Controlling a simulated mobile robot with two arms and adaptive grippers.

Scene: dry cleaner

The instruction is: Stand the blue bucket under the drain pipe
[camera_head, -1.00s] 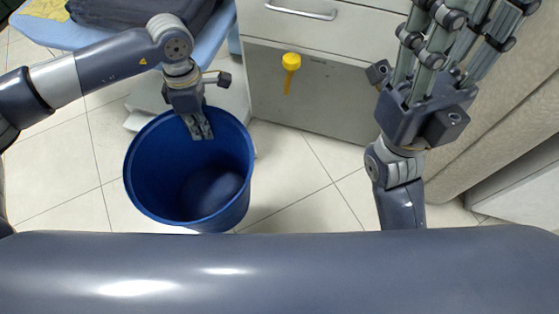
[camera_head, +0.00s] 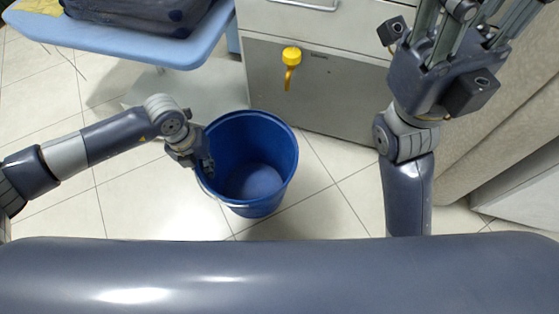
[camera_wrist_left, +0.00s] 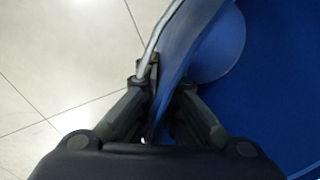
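The blue bucket (camera_head: 262,182) is upright and empty, in front of the grey cabinet; whether its base touches the floor I cannot tell. The yellow drain pipe (camera_head: 291,66) comes out of the cabinet front. In the picture, its lower end is above the bucket's back right rim. My left gripper (camera_head: 204,166) is at the bucket's left rim. In the left wrist view, its fingers (camera_wrist_left: 165,100) are on both sides of the bucket wall (camera_wrist_left: 180,55), shut on it. My right gripper (camera_head: 472,25) is raised at the right, empty, fingers apart; their tips are cut off by the frame.
The grey cabinet (camera_head: 335,97) with a drawer stands behind the bucket. A blue ironing board (camera_head: 185,50) with dark folded cloth is at the back left. A beige curtain-like surface (camera_head: 495,120) is at the right. Tiled floor (camera_head: 320,200) is clear around the bucket.

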